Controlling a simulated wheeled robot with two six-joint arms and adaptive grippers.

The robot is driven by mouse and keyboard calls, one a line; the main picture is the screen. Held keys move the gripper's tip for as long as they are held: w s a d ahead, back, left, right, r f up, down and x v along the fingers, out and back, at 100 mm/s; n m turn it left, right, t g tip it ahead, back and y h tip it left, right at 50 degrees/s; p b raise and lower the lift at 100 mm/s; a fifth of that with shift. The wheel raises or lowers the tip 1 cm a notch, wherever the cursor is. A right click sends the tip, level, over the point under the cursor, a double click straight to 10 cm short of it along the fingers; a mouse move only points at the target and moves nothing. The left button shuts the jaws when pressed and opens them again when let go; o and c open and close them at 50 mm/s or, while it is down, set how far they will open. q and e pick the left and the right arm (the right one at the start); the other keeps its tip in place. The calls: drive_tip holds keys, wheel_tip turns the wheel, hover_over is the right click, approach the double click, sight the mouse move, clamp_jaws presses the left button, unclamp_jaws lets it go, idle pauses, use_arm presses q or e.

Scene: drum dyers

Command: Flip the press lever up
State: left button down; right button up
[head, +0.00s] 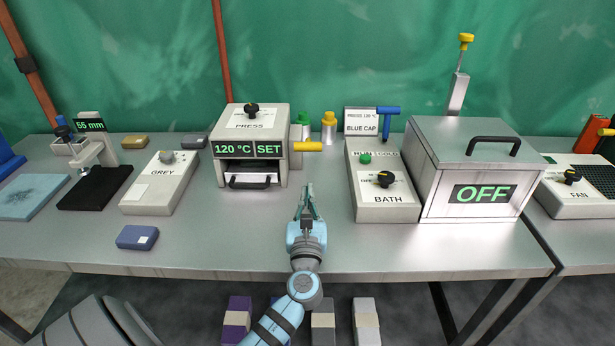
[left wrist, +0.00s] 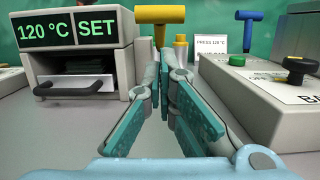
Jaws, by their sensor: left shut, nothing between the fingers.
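The press (head: 281,112) is a light grey box with a black knob on top, a green display reading "120 °C SET" and a front slot with a dark handle. Its yellow lever (head: 308,146) is at the right side of the box, with the grip bar lying level. In the left wrist view the lever (left wrist: 160,15) looks like a T, straight beyond my fingertips. My left gripper (head: 308,190) is shut and empty, in front of and below the lever, apart from it. Its fingers (left wrist: 165,65) meet near the tips in the left wrist view. My right gripper is not in view.
The BATH control box (head: 383,207) with its knob stands right of my gripper, beside a steel bath (head: 450,195) marked OFF. Green and yellow bottles (head: 329,128) and a sign (head: 361,121) stand behind. The grey box (head: 160,185) is at left. The table front is mostly clear.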

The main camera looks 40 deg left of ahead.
sight(308, 143)
use_arm(q)
drive_tip(key=x, duration=0.2)
drive_tip(key=shift+w+a, duration=0.2)
drive_tip(key=shift+w, duration=0.15)
drive_tip(key=x, duration=0.7)
drive_tip(key=shift+b, duration=0.35)
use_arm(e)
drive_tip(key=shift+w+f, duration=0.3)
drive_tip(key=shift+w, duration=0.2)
use_arm(q)
drive_tip(key=shift+s+a+r, duration=0.1)
drive_tip(key=shift+s, duration=0.05)
